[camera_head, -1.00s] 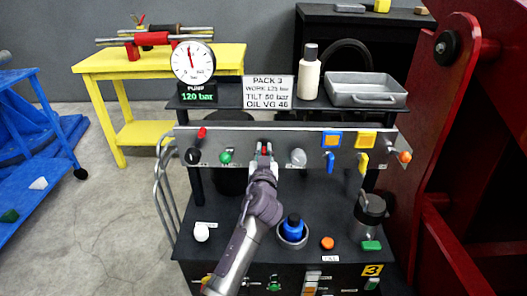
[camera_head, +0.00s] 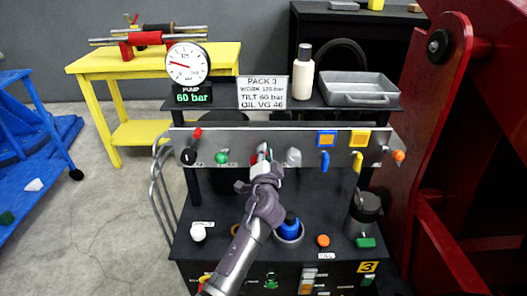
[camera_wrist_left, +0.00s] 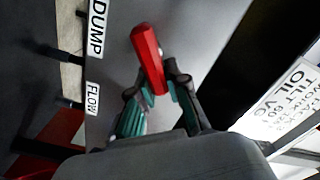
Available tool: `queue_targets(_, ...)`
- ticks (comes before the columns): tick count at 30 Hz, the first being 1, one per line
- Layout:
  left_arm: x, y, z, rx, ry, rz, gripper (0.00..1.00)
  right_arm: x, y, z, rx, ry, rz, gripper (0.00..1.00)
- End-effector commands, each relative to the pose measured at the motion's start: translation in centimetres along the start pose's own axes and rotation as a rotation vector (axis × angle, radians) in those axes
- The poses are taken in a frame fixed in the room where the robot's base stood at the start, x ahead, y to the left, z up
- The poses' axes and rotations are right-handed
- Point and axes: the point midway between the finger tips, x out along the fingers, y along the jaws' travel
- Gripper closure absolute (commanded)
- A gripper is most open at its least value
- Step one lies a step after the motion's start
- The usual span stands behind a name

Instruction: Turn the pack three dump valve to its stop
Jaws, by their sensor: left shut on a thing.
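The dump valve has a red lever handle (camera_head: 262,149), partly hidden behind my left gripper (camera_head: 264,166) at the middle of the grey valve panel (camera_head: 240,142). In the left wrist view the red handle (camera_wrist_left: 147,58) lies slightly tilted between the teal-padded fingers of my left gripper (camera_wrist_left: 158,102), near a DUMP label (camera_wrist_left: 97,27). The gripper is shut on the handle. A pressure gauge (camera_head: 187,64) stands on the shelf with its needle pointing left. The display below it (camera_head: 193,98) reads 60 bar. My right gripper is not in view.
A green knob (camera_head: 221,157) and a pale knob (camera_head: 293,157) flank the handle. Blue (camera_head: 324,160) and yellow (camera_head: 357,160) levers are further right. A PACK 3 sign (camera_head: 262,93), a bottle (camera_head: 303,75) and a metal tray (camera_head: 358,90) are on the shelf above.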

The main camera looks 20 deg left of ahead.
Motion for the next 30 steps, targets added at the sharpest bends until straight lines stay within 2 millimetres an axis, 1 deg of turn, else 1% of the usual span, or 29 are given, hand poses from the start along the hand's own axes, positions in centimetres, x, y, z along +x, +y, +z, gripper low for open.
queue_targets(3, 0.0, 0.2, -0.1, 0.113, 0.002, 0.0, 1.0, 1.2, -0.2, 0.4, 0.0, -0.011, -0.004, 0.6)
queue_targets(15, 0.0, 0.9, 0.1, 0.454, 0.001, 0.001, 1.0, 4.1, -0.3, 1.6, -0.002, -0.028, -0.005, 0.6)
queue_targets(22, 0.0, 1.2, 0.3, 0.579, 0.002, 0.0, 1.0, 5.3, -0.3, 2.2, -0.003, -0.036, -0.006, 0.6)
queue_targets(30, 0.0, 1.4, 0.4, 0.647, 0.002, 0.001, 1.0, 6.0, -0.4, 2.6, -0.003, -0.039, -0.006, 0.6)
